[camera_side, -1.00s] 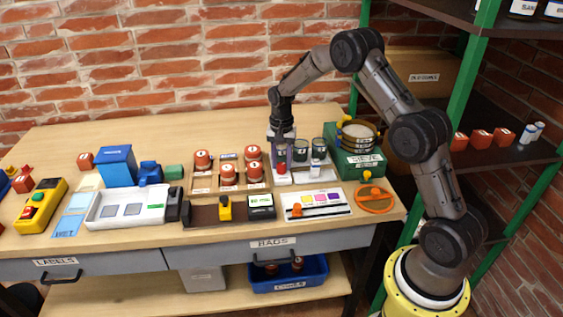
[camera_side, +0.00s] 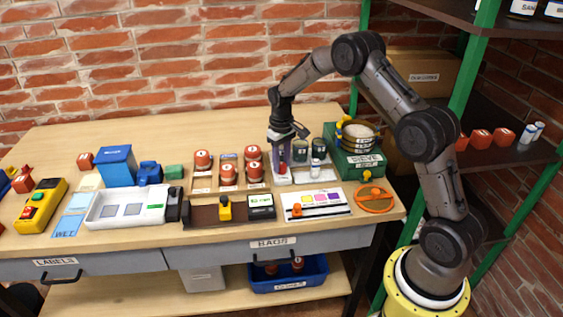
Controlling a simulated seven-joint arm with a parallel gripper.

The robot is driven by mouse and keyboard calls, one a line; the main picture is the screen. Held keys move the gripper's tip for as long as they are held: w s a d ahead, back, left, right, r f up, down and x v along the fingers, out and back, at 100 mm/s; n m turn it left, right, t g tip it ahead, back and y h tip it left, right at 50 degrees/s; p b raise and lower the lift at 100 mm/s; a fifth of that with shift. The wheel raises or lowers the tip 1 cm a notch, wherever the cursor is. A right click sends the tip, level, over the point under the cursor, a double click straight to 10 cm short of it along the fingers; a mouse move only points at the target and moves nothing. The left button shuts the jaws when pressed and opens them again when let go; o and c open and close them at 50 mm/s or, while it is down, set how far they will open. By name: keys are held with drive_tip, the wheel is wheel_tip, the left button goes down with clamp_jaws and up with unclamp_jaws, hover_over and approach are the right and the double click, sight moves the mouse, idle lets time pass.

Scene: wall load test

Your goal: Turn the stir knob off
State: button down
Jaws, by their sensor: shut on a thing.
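A white stirrer base (camera_side: 283,180) stands at the back right of the table, with a purplish upright part (camera_side: 277,150) above it. The small red stir knob (camera_side: 282,169) is on its front. My gripper (camera_side: 284,161) points down at the base and is shut on the knob, whose upper part is largely hidden by the fingers. The knob's pointer direction is too small to read.
Red-capped jars (camera_side: 228,172) stand close to the left. Dark jars (camera_side: 318,148) stand just right of my gripper, and a green sieve box (camera_side: 357,163) is farther right. A white card (camera_side: 318,203) lies in front.

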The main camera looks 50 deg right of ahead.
sight(281, 165)
drive_tip(key=shift+r+n, duration=0.1)
drive_tip(key=shift+n, duration=0.9)
drive_tip(key=c, duration=0.5)
unclamp_jaws()
wheel_tip(281, 165, up, 14)
